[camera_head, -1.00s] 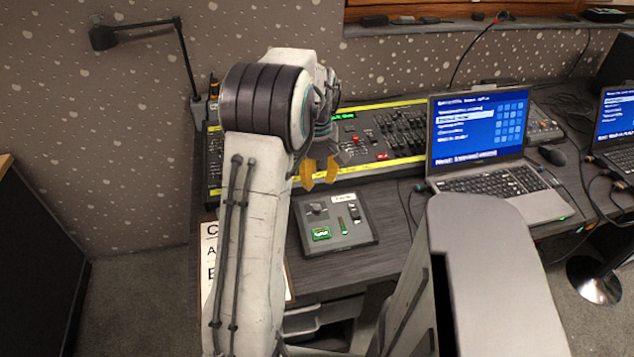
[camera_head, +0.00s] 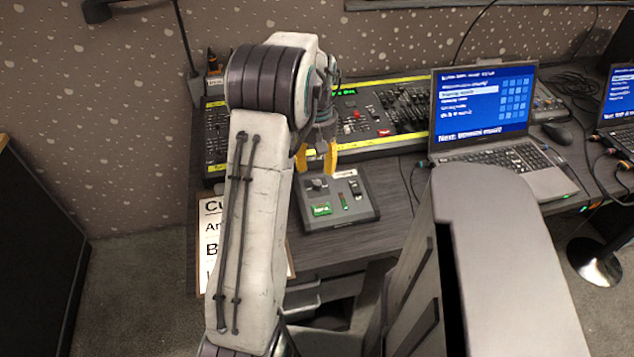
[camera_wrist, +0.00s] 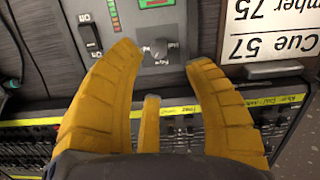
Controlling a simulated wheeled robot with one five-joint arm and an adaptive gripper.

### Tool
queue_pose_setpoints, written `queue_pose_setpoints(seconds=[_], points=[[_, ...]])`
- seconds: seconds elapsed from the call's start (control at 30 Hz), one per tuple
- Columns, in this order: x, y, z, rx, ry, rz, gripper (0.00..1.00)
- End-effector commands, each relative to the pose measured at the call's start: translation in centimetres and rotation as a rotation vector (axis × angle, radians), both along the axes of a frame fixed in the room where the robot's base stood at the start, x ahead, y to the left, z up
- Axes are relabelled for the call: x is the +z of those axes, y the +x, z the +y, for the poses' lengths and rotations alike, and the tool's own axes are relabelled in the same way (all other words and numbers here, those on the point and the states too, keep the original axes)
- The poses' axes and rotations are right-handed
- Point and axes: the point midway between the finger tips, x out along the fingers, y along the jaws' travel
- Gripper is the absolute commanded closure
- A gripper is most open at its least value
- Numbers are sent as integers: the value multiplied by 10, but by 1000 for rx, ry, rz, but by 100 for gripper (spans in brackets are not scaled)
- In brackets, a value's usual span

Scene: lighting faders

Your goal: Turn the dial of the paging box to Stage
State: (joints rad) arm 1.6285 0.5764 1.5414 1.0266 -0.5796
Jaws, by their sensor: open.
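The paging box (camera_head: 355,207) is a grey box on the desk in front of the mixing console. Its dial (camera_head: 317,184) is a small knob at the box's upper left; in the wrist view the dial (camera_wrist: 158,47) shows dark and grey between and just beyond my fingertips. A green display (camera_head: 321,209) lies below the dial in the head view, with a slider or switch to the right. My gripper (camera_head: 316,160) is open and empty over the box's far edge, its yellow fingers spread on either side of the dial in the wrist view. The dial's labels are not readable.
The lighting console (camera_head: 385,120) runs behind the box. An open laptop (camera_head: 482,115) stands to the right. A cue sheet (camera_head: 212,235) lies left of the box, partly behind my arm.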

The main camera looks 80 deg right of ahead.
Motion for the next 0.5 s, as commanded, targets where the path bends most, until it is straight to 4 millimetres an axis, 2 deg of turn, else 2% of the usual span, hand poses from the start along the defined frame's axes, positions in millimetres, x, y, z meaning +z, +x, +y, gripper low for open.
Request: queue_pose_setpoints(seconds=[0.2, 0.5], points=[[0, 0, -1, -299, -3, 0, 53], [-1, 0, -1, -503, -3, 1, 53]])
